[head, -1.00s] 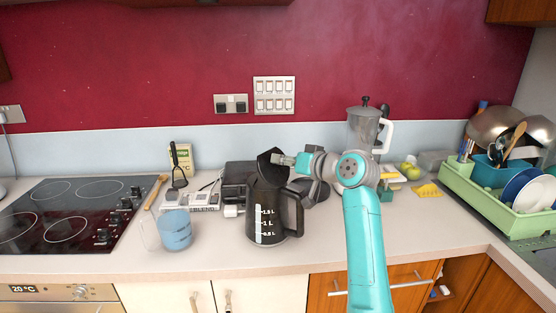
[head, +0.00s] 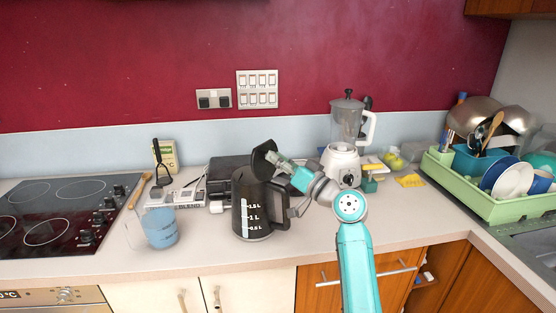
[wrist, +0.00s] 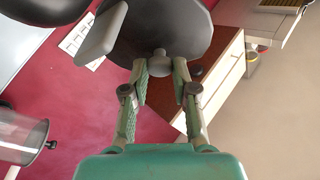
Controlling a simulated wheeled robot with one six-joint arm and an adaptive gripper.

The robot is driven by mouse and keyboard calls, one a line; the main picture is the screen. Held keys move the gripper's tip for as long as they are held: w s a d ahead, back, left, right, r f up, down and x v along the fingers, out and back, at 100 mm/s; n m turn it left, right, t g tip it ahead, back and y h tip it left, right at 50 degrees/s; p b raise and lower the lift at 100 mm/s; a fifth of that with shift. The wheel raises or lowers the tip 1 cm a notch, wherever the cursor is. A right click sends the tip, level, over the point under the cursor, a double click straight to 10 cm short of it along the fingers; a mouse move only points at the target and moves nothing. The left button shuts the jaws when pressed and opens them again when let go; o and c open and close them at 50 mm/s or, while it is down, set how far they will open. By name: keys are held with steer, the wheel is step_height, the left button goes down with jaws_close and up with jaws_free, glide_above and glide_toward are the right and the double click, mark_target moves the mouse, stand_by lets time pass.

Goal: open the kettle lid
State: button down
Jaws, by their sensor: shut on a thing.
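The dark kettle (head: 252,212) stands upright on the counter, with white level marks on its side and its handle on the right. Its black lid (head: 263,158) is tilted up steeply above the kettle's top. My gripper (head: 272,160) is at the lid from the right. In the wrist view, my gripper (wrist: 160,66) is shut on the small grey knob (wrist: 159,63) of the lid, and the round dark lid (wrist: 165,28) shows beyond the fingertips. The kettle's inside is hidden.
A measuring cup (head: 161,228) stands left of the kettle, near the hob (head: 60,212). A blender (head: 345,140) stands behind my arm. A green dish rack (head: 480,190) is at the right. Counter in front of the kettle is clear.

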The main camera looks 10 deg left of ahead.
steer(key=shift+f, duration=0.1)
steer(key=c, duration=0.9)
jaws_free()
steer(key=v, duration=1.2)
